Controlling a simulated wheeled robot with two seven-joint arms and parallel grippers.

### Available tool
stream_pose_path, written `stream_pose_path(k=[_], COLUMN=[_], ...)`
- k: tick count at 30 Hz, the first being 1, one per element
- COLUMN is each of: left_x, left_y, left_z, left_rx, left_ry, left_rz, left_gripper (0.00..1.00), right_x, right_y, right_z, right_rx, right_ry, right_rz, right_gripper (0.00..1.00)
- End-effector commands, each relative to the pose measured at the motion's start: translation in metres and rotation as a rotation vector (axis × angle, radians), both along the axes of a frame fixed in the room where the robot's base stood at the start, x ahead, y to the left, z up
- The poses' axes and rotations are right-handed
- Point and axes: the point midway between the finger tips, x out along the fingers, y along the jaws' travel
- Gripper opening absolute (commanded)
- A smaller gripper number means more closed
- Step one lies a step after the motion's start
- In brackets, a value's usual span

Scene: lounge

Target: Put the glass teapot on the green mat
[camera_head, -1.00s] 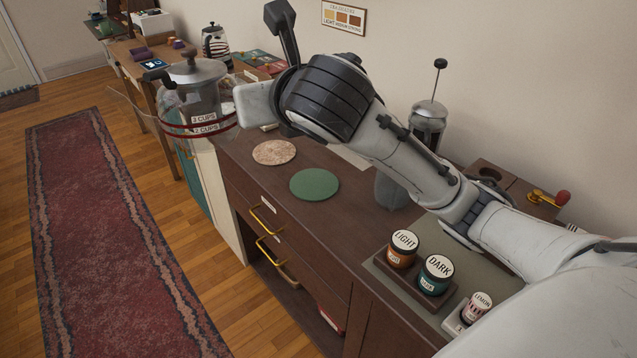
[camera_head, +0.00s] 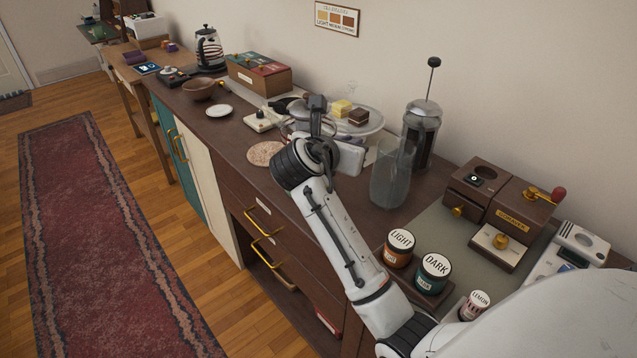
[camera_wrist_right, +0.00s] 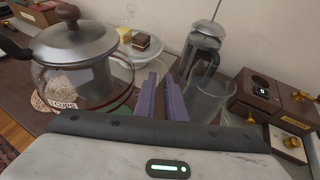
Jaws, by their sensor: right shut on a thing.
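The glass teapot (camera_wrist_right: 78,75), with a grey lid, a wooden knob and a cup label, fills the left of the right wrist view. It stays upright. In the head view it is mostly hidden behind my right arm. My right gripper (camera_wrist_right: 161,96) is shut on the teapot, just right of its body; the exact grip point is hard to see. My left gripper is not in view.
A speckled round mat (camera_head: 265,153) lies left of my forearm. Behind are a cake stand (camera_head: 366,124), a glass pitcher (camera_head: 391,178) and a French press (camera_head: 422,132). A light tin (camera_head: 399,246), a dark tin (camera_head: 433,271) and a grinder (camera_head: 524,196) stand to the right.

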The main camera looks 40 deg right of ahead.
Motion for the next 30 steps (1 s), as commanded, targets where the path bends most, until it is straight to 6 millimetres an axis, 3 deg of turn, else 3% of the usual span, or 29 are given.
stream_pose_path(k=[3,11,18,30], left_x=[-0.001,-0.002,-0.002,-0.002], left_y=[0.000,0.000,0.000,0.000], left_z=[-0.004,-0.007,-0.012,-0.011], left_rx=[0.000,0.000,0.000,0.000], left_ry=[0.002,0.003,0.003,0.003], left_rz=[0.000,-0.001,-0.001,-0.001], left_gripper=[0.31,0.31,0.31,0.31], right_x=[-0.001,0.000,0.000,0.000], right_y=[0.000,0.000,0.000,0.000], right_z=[-0.022,-0.049,-0.085,-0.092], right_rx=[-0.001,-0.001,-0.001,-0.002], right_ry=[-0.001,-0.004,-0.003,-0.006], right_rz=[-0.001,-0.001,-0.001,0.000], right_gripper=[0.00,0.00,0.00,0.00])
